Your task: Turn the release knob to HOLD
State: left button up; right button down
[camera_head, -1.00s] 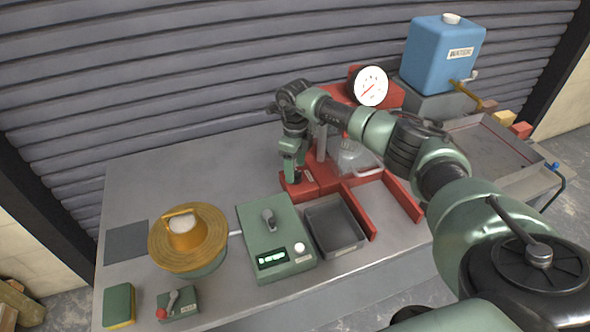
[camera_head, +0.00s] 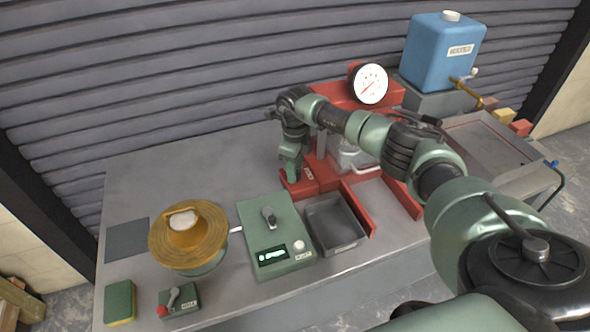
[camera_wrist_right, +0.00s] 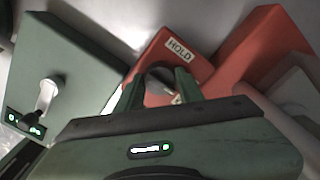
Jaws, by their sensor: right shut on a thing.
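My right gripper (camera_head: 291,176) points down at the front left of the red machine (camera_head: 328,183). In the right wrist view its two green fingers (camera_wrist_right: 158,86) are shut on a dark rounded knob (camera_wrist_right: 160,73), the release knob, which they partly hide. A white HOLD label (camera_wrist_right: 180,50) is on the red block just beyond the knob. A second label lies partly hidden by the right-hand finger. Which way the knob points is not clear. My left gripper is not in view.
A green scale-like box (camera_head: 275,235) with a lever and display stands nearby, beside a grey tray (camera_head: 335,223). A round gauge (camera_head: 370,84) and blue water tank (camera_head: 443,52) stand behind. The bench's back left is clear.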

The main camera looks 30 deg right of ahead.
jog(key=n+b, duration=0.4)
jog(key=shift+f, duration=0.2)
jog(key=n+b, duration=0.3)
jog(key=n, duration=0.1)
jog(key=shift+r+n, duration=0.1)
jog(key=shift+n, duration=0.2)
jog(key=n+b, duration=0.2)
jog(key=n, duration=0.2)
jog(key=shift+b, duration=0.35)
jog(key=shift+r+n+b, duration=0.2)
jog(key=shift+n+b, duration=0.45)
jog(key=shift+n, duration=1.85)
jog(key=c, duration=0.9)
grip_release()
